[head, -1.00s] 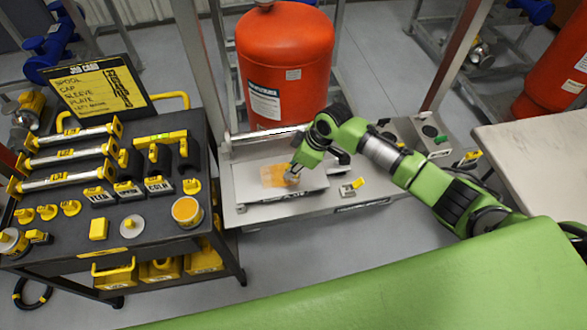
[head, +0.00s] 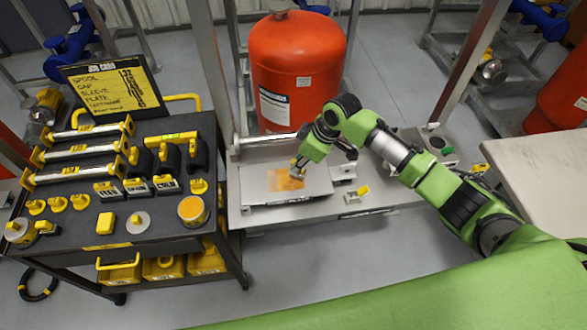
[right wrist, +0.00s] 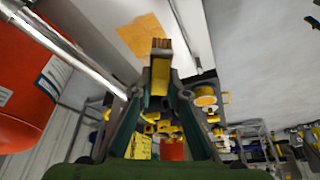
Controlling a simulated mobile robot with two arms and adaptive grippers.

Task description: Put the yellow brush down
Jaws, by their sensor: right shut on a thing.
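My right gripper (head: 300,162) is over the grey plate (head: 256,189) on the metal bench. In the right wrist view its fingers (right wrist: 158,100) are shut on the yellow brush (right wrist: 160,75). The brush has brown bristles (right wrist: 161,43) pointing away from the fingers. In the head view the brush is small and mostly hidden by the gripper. An orange patch (head: 287,183) lies on the plate just below the gripper. I cannot tell whether the bristles touch the plate. My left gripper is not in view.
A black cart (head: 150,255) with labelled yellow and black parts stands at the left. A red tank (head: 298,65) stands behind the bench. A small part with a yellow tab (head: 356,194) sits right of the plate. The bench's front strip (head: 290,215) is mostly clear.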

